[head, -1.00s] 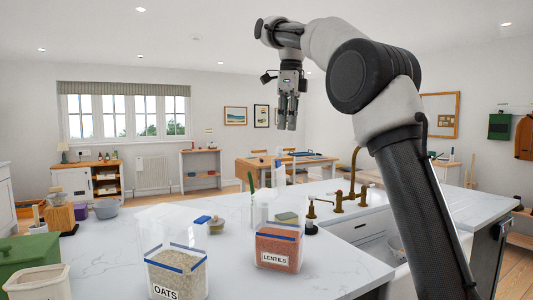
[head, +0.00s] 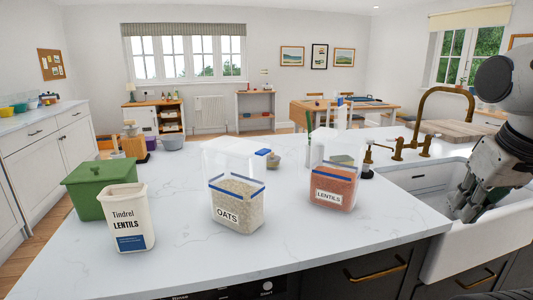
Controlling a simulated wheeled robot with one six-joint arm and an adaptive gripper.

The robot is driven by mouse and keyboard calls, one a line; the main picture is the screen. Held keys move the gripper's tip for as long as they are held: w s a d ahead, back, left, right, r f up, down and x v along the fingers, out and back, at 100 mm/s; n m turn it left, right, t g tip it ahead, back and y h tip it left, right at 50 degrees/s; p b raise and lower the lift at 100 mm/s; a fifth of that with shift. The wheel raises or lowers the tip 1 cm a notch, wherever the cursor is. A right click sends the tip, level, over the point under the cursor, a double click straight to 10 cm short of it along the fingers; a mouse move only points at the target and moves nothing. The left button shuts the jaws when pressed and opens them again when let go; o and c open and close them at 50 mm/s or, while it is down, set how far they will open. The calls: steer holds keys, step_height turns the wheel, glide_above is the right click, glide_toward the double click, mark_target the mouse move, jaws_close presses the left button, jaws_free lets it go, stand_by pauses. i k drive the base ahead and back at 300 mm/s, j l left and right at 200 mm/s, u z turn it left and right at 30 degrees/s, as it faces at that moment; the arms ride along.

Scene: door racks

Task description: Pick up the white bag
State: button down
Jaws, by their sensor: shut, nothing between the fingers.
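The white bag (head: 127,219) is an off-white pouch labelled "Tindrel LENTILS" with a blue panel at its lower front. It stands upright on the white marbled counter (head: 180,262) at the left, close in front of a green box. My gripper (head: 462,211) is at the far right of the head view, low over the white sink, far from the bag. Its dark fingers are partly seen and hold nothing; it is shut.
A green lidded box (head: 95,186) stands behind the bag. Clear containers labelled OATS (head: 237,204) and LENTILS (head: 333,188) stand mid-counter, between the bag and my gripper. A brass tap (head: 425,115) rises by the sink (head: 480,245). Counter front left of OATS is clear.

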mark_target(125, 207)
steer(key=j+z, duration=0.15)
steer(key=j, duration=0.25)
steer(key=k+j+z, duration=0.15)
steer(key=j, duration=0.25)
steer(key=k+j+z, duration=0.15)
steer(key=j, duration=0.25)
steer(key=j+z, duration=0.2)
steer(key=j, duration=0.2)
steer(key=k+j+z, duration=0.15)
steer(key=j, duration=0.25)
steer(key=k+j+z, duration=0.15)
steer(key=j, duration=0.2)
steer(key=k+j+z, duration=0.35)
steer(key=k+j, duration=0.25)
steer(key=j, duration=0.2)
steer(key=k+j+z, duration=0.2)
steer(key=k+j, duration=0.3)
steer(key=j, duration=0.15)
steer(key=l+z, duration=0.15)
steer(key=i+l+z, duration=0.1)
steer(key=l, duration=0.25)
steer(key=i, duration=0.05)
